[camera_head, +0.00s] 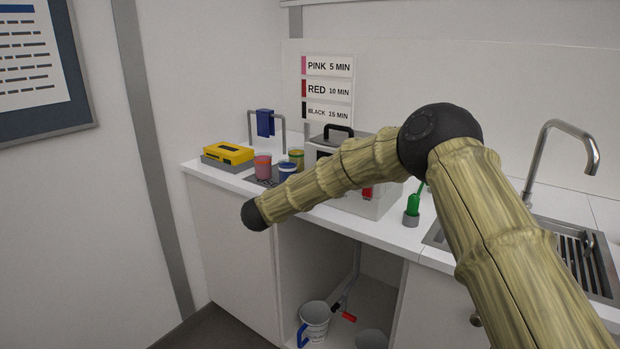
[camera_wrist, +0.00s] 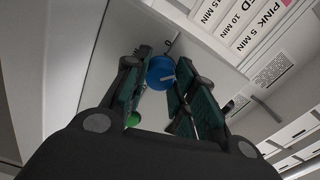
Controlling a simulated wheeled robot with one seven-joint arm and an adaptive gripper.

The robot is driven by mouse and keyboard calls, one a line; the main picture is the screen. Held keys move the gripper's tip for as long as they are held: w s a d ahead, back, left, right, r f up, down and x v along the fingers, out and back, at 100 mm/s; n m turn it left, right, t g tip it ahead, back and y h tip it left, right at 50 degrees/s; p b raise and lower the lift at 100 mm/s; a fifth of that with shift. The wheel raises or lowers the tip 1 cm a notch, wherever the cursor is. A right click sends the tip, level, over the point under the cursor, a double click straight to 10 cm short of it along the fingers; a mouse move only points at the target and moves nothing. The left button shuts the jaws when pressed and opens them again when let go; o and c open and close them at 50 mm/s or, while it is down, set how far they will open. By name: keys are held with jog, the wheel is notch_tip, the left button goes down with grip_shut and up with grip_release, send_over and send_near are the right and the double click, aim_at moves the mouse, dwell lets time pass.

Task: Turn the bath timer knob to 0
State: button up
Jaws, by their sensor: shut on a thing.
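A round blue knob (camera_wrist: 160,70) with a pale pointer line is between my gripper's fingertips (camera_wrist: 160,82) in the wrist view. My gripper is shut on it. A small dark mark shows on the pale face just beyond the knob; I cannot read it surely. In the head view the bath (camera_head: 382,208), a pale box with a black handle on its lid, stands on the counter. My forearm crosses in front of it and hides much of its front. The knob and my gripper do not show there.
Pink (camera_head: 262,166) and blue (camera_head: 287,172) jars stand left of the bath, near a yellow box (camera_head: 228,152). A green-handled tool (camera_head: 412,204) stands right of it, before the sink (camera_head: 580,265). A time chart (camera_head: 328,90) hangs behind.

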jog(key=n+p, duration=0.3)
jog(key=n, duration=0.2)
jog(key=shift+a+r+n+p, duration=0.15)
jog(key=shift+r+n+p, duration=0.05)
jog(key=shift+n+p, duration=0.15)
jog(key=n+p, duration=0.2)
jog(key=n, duration=0.1)
jog(key=shift+f, duration=0.1)
jog(key=shift+f+n+p, duration=0.15)
jog(key=shift+n+p, duration=0.55)
jog(key=shift+n, duration=0.55)
jog(key=shift+s+f, duration=0.1)
jog(key=o, duration=1)
jog(key=shift+o, duration=0.2)
jog(key=v, duration=1.1)
jog(key=shift+s+a, duration=0.15)
jog(key=shift+s, duration=0.2)
